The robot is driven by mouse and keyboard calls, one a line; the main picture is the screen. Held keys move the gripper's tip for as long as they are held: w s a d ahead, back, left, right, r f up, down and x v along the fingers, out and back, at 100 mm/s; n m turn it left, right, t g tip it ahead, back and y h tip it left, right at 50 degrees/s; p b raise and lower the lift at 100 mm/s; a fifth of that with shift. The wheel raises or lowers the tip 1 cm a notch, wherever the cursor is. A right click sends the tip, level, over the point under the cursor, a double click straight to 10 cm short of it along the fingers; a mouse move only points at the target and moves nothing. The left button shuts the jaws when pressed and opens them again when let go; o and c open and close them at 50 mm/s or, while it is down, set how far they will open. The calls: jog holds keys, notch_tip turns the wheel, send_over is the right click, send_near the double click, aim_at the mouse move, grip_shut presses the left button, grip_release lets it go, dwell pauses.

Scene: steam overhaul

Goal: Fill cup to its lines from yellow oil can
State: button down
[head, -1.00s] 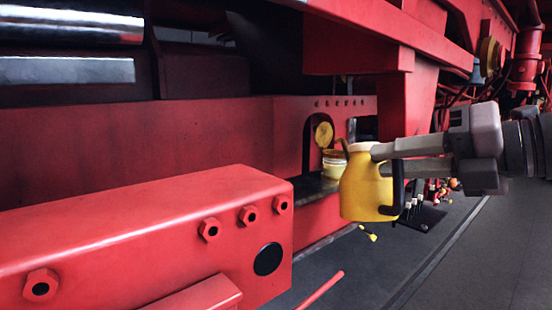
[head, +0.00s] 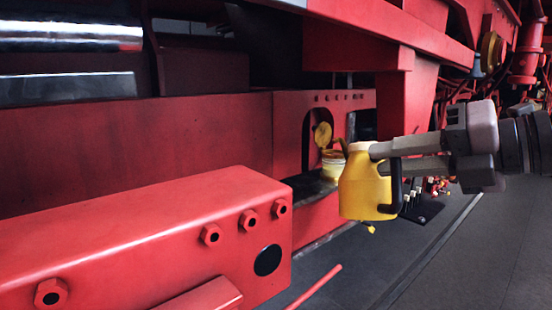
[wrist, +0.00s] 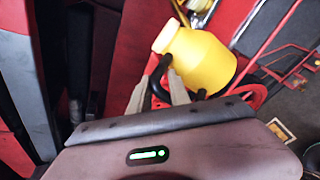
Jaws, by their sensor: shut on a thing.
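The yellow oil can (head: 362,190) has a pale cap, a thin spout on its left and a black handle (head: 397,185). It hangs close to upright in my gripper (head: 380,162), whose fingers are shut on the handle. In the wrist view the can (wrist: 203,58) is beyond the fingertips (wrist: 163,88). The cup (head: 332,167) is a small pale, clear-sided vessel on a dark ledge, just left of the can. Its round yellow lid (head: 323,135) stands open. The spout tip is near the cup's upper right rim. The cup's lines and fill level are too small to tell.
A red frame with an arched opening (head: 309,115) surrounds the cup. A large red beam with bolts (head: 150,235) fills the lower left. Red structure (head: 350,55) overhangs above. Small tools lie on a dark mat (head: 425,210) on the floor. Open floor lies right.

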jog(key=shift+w+r+m+g+h+p, duration=0.2)
jog(key=shift+r+p, duration=0.45)
jog(key=shift+p, duration=0.85)
jog(key=shift+w+r+m+g+h+p, duration=0.1)
jog(key=shift+r+g+p, duration=0.4)
jog(key=shift+p, duration=1)
jog(key=shift+r, duration=0.3)
jog(key=shift+w+r+p, duration=0.1)
jog(key=shift+r+p, duration=0.4)
jog(key=shift+p, duration=0.05)
dwell(4.2)
